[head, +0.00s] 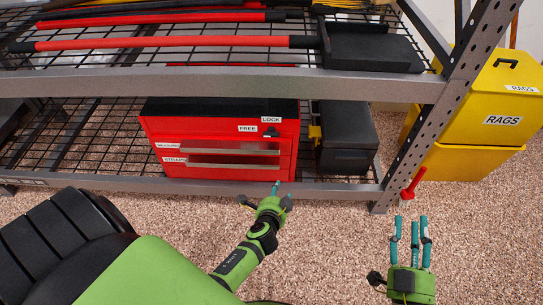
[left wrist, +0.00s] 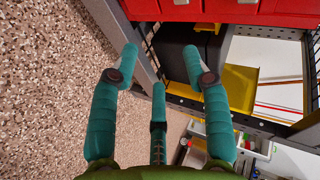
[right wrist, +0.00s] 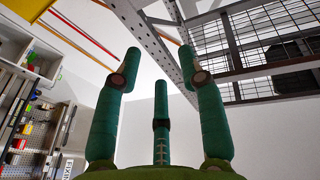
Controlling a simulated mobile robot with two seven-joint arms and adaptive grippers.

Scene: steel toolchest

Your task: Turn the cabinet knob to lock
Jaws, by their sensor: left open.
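The red toolchest (head: 220,115) sits on the lower shelf, with FREE and LOCK labels on its front. A small dark knob (head: 271,132) is below the LOCK label and right of the FREE label. Which way it points is too small to tell. My left gripper (head: 277,188) is open and empty, in front of and below the chest, apart from the knob. The left wrist view shows its spread fingers (left wrist: 160,60) with the red chest front (left wrist: 235,12) at the top; no knob shows there.
The shelf's front beam (head: 130,184) runs just below the chest, and a perforated post (head: 440,120) stands at right. A black box (head: 347,128) sits right of the chest. Yellow RAGS bins (head: 480,120) stand at far right. The speckled floor in front is clear.

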